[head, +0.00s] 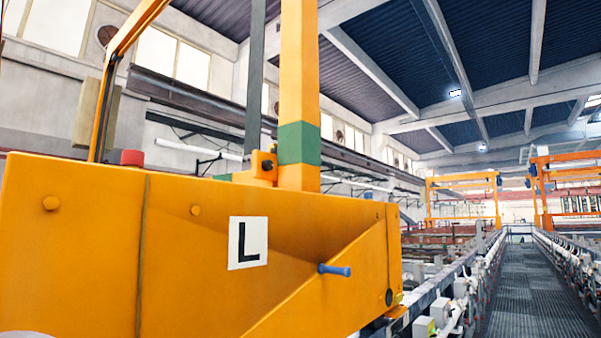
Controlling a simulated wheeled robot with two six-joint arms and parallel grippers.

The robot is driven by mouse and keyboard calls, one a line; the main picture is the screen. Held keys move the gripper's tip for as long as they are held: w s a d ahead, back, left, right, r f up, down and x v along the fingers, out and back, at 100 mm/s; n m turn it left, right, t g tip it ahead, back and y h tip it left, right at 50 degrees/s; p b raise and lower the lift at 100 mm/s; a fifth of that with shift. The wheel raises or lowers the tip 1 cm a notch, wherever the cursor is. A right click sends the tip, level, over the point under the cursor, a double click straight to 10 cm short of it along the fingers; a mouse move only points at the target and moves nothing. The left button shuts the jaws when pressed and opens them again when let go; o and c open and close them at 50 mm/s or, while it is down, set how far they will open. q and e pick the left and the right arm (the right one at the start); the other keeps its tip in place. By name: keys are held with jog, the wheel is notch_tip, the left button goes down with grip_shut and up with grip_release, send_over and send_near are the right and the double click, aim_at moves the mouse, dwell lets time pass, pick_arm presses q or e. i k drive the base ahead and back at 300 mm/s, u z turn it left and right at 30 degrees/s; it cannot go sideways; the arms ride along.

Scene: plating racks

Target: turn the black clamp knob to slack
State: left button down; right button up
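No gripper of mine is in the head view. I cannot tell for sure which part is the black clamp knob. A small dark round piece (268,165) sits on an orange block at the foot of the orange post (298,80), which has a green band. Another black round piece (389,297) is low on the right end of the large orange housing (90,240). Neither shows a readable setting. A blue handle (336,270) sticks out of the housing's front, below a white plate with a black letter L (248,243).
The orange housing fills the left and lower front. A red cap (131,157) stands on its top edge. A grated walkway (522,290) runs away at the right, between rows of equipment. Orange gantries (462,180) stand far back.

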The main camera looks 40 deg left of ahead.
aim_at(268, 165)
jog(key=i, duration=1.35)
jog(key=u, duration=1.6)
